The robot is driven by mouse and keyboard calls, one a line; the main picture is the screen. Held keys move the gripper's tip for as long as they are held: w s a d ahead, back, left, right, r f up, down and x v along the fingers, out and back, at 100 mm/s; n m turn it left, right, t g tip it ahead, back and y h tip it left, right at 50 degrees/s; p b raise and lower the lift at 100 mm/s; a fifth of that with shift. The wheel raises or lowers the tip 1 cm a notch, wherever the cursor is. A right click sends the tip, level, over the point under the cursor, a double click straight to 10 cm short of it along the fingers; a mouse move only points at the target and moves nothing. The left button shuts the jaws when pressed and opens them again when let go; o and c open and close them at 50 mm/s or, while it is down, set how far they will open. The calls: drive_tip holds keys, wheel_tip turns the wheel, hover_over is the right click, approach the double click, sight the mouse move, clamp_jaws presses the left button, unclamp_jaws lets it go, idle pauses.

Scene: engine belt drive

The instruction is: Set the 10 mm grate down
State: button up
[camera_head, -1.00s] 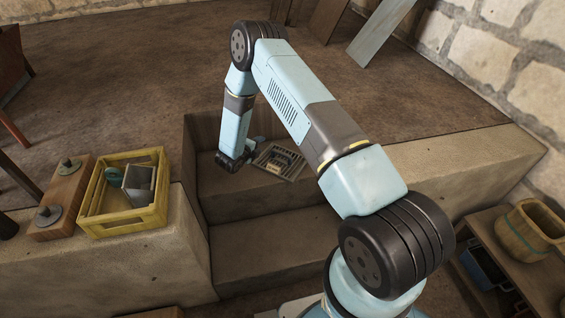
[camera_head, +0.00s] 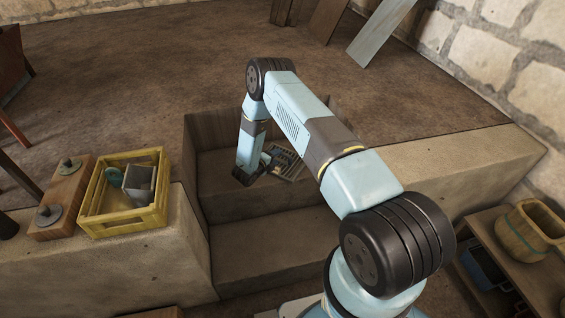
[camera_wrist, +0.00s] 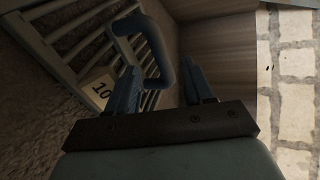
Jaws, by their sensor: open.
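The 10 mm grate (camera_head: 288,166) lies on the upper step of the sunken wooden-sided recess, partly hidden behind my gripper in the head view. In the wrist view its slats (camera_wrist: 75,42) and a pale tag marked "10" (camera_wrist: 98,89) show at the upper left, with a blue-grey loop handle (camera_wrist: 158,42) standing up from it. My gripper (camera_wrist: 162,78) is open, its two fingers apart on either side of the handle's near end. Whether a finger touches the handle I cannot tell. In the head view my gripper (camera_head: 267,160) is low at the grate's left side.
A yellow crate (camera_head: 150,218) with parts in it stands on the left ledge, beside a wooden block (camera_head: 68,200) with metal pieces. A lower step (camera_head: 270,245) is bare. A wooden tub (camera_head: 528,228) stands on a shelf at the right.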

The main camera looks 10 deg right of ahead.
sight(282, 157)
drive_tip(key=shift+x, duration=2.8)
drive_tip(key=shift+a, duration=0.1)
clamp_jaws()
